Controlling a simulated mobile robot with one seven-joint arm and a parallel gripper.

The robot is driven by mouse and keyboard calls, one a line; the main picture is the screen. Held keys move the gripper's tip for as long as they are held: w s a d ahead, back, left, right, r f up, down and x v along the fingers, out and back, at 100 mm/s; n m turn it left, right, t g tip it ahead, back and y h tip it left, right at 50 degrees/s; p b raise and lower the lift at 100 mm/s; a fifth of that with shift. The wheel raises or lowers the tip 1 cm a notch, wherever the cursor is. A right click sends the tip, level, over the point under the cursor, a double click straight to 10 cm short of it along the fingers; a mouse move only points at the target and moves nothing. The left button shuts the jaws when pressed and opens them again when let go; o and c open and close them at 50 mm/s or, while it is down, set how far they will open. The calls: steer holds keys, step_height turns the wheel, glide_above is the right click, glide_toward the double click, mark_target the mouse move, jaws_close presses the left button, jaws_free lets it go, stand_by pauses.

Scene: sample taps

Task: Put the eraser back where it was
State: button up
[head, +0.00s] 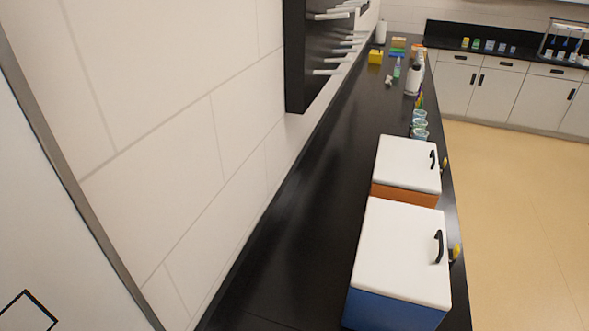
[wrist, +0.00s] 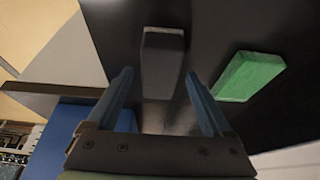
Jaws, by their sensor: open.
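In the wrist view my gripper (wrist: 158,76) is open, with its two blue fingers apart. A dark grey block (wrist: 163,62), which looks like the eraser, shows between and past the fingertips on a black surface. Neither finger visibly touches it, and its near end is dim and hard to make out. A green block (wrist: 249,75) lies to the right of the right finger. I cannot make out the eraser or my gripper in the head view.
The head view shows a long black counter (head: 300,215) along the wall. A blue box with a white lid (head: 400,250) and an orange one with a white lid (head: 407,163) stand on it. Beakers (head: 420,124) and bottles stand farther back. A dark pegged rack (head: 318,60) hangs above.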

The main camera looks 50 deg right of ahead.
steer(key=v, duration=1.1)
steer(key=shift+f, duration=0.1)
